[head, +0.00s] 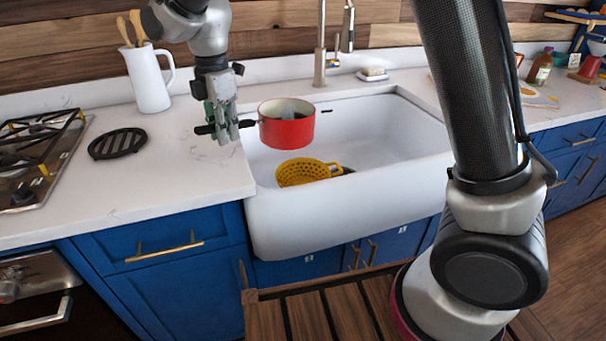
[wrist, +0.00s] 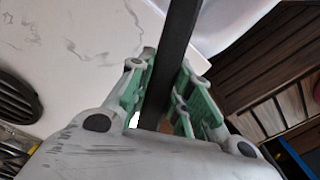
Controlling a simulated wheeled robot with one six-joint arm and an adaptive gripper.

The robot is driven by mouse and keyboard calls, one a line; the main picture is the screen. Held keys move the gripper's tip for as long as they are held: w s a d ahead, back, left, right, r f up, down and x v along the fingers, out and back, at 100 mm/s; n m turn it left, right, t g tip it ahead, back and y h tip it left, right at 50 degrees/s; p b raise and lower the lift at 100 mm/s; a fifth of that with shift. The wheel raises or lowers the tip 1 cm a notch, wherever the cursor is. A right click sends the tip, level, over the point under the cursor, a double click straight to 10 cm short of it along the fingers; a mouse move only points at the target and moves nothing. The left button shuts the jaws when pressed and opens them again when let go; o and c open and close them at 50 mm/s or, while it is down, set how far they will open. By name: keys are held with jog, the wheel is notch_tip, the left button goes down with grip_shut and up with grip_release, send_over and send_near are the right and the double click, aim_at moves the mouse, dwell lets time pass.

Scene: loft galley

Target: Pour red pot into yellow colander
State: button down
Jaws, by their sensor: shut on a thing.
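The red pot (head: 287,129) is in the air over the left part of the white sink in the head view. It looks upright, with something pale and dark inside that I cannot make out. My gripper (head: 222,128) is shut on the pot's black handle, left of the pot. In the wrist view the dark handle (wrist: 182,40) runs between the green finger pads of my gripper (wrist: 166,85); the pot body is out of that view. The yellow colander (head: 303,171) sits in the sink, below the pot and slightly right of it. Its far inside is partly hidden.
The white sink (head: 400,185) has free room right of the colander. A tall faucet (head: 320,50) stands behind it. On the left counter are a white pitcher (head: 148,80) with wooden spoons, a black trivet (head: 117,143) and a gas hob (head: 40,150).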

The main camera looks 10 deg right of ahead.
jog(key=s+a+n, duration=0.4)
jog(key=s+a, duration=0.1)
jog(key=shift+r, duration=0.3)
